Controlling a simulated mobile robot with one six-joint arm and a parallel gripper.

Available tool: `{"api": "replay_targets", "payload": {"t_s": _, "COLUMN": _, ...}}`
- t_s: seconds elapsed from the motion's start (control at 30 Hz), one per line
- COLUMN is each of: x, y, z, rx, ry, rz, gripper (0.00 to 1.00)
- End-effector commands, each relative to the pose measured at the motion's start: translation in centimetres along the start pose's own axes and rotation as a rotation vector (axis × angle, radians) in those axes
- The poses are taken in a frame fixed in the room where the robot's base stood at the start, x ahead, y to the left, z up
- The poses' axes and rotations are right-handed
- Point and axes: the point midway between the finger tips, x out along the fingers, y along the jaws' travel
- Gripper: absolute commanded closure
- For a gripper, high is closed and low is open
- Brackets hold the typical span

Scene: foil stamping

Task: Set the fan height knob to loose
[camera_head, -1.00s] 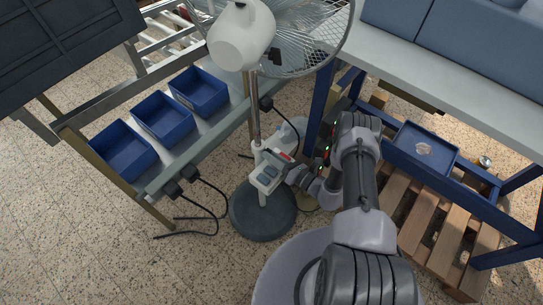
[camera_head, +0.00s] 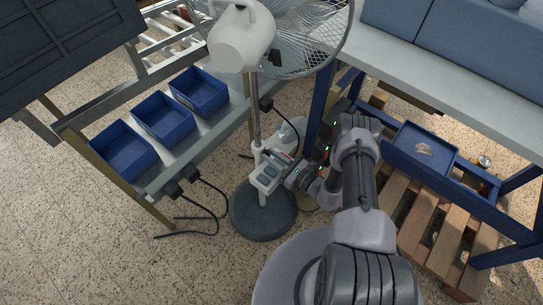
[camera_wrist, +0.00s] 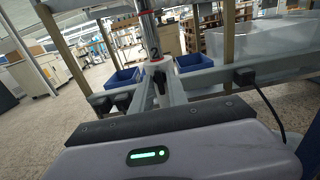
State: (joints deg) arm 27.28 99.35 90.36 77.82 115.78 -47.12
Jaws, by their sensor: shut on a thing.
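The pedestal fan (camera_head: 240,38) stands left of my arm, with a pole (camera_head: 254,112) rising from a round dark base (camera_head: 262,212). A pale control box (camera_head: 268,176) with grey buttons is on the pole's lower part. My gripper (camera_head: 283,168) is at the pole beside this box, shut on the fan height knob.
A shelf on the left holds blue bins (camera_head: 124,150), with dark plugs and cables (camera_head: 205,205) hanging near the fan base. On the right a blue-framed workbench (camera_head: 455,60) stands close to my arm, with a blue tray (camera_head: 420,150) and wooden pallet (camera_head: 440,225) below.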

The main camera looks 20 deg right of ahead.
Motion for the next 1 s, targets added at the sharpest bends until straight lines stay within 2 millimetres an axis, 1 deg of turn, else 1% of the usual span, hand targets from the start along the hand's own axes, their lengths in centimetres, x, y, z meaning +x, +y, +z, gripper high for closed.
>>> {"api": "replay_targets", "payload": {"t_s": 0.5, "x": 0.0, "y": 0.0, "z": -0.1, "rx": -0.017, "ry": 0.001, "rz": 0.000, "gripper": 1.00}}
{"api": "replay_targets", "payload": {"t_s": 0.53, "x": 0.0, "y": 0.0, "z": -0.1, "rx": -0.017, "ry": 0.001, "rz": 0.000, "gripper": 0.79}}
{"api": "replay_targets", "payload": {"t_s": 0.57, "x": 0.0, "y": 0.0, "z": -0.1, "rx": -0.017, "ry": 0.001, "rz": 0.000, "gripper": 0.73}}
{"api": "replay_targets", "payload": {"t_s": 0.6, "x": 0.0, "y": 0.0, "z": -0.1, "rx": -0.017, "ry": 0.001, "rz": 0.000, "gripper": 0.70}}
{"api": "replay_targets", "payload": {"t_s": 0.87, "x": -0.1, "y": 0.0, "z": 0.0, "rx": -0.017, "ry": 0.000, "rz": 0.000, "gripper": 0.70}}
{"api": "replay_targets", "payload": {"t_s": 0.97, "x": -0.7, "y": -0.1, "z": 0.1, "rx": -0.017, "ry": 0.001, "rz": -0.001, "gripper": 0.70}}
{"api": "replay_targets", "payload": {"t_s": 1.0, "x": -1.2, "y": -0.1, "z": 0.1, "rx": -0.016, "ry": 0.001, "rz": -0.004, "gripper": 0.70}}
